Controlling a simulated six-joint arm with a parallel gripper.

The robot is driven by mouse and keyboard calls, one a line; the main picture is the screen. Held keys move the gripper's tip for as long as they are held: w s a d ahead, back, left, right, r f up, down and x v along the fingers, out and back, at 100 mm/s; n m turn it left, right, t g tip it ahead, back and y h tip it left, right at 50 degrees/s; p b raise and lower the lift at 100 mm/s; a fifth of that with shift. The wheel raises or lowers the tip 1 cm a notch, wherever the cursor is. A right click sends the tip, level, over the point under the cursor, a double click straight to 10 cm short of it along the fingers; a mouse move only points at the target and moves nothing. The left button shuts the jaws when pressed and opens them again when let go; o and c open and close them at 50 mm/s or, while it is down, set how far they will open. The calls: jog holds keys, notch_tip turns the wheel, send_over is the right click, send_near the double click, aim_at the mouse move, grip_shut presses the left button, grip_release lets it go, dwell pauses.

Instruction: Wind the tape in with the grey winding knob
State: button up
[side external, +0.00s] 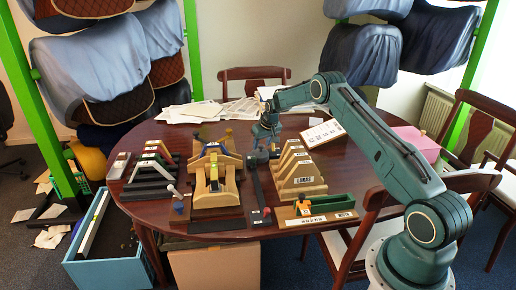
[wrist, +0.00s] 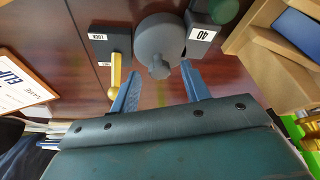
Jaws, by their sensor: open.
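In the wrist view the grey winding knob (wrist: 158,40) is a round grey disc with a small stub handle (wrist: 160,70) at its lower edge. My gripper (wrist: 159,78) is open and empty. Its two blue fingers point toward the knob, with the stub in line with the gap between them. I cannot tell whether the fingers are level with the stub. In the side view my gripper (side external: 266,131) is over the far middle of the table; the knob is hard to make out there. The tape itself cannot be told apart clearly.
In the wrist view a dark block marked LOCK (wrist: 110,42) with a yellow lever (wrist: 115,77) stands left of the knob. A dark block marked 40 (wrist: 203,35) is close on its right. Wooden stands (side external: 297,172) and a green tray (side external: 322,207) occupy the table's right.

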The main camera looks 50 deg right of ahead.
jog(key=v, duration=1.3)
jog(key=shift+s+r, duration=0.2)
jog(key=s+a+r+n, duration=0.1)
jog(key=s+a+r, duration=0.6)
jog(key=a+r, duration=0.3)
jog(key=s+a+r+n, duration=0.1)
jog(key=s+a+r, duration=0.6)
jog(key=a+r, duration=0.3)
jog(key=s+a+f+n+y, duration=0.1)
jog(key=s+a, duration=0.5)
jog(key=s, duration=0.6)
jog(key=s+a+f+n+t, duration=0.1)
jog(key=s+a, duration=0.4)
jog(key=s, duration=0.7)
jog(key=shift+s+a+f+t+y, duration=0.25)
jog(key=shift+s+a+t+y, duration=0.05)
jog(key=shift+a+y, duration=0.1)
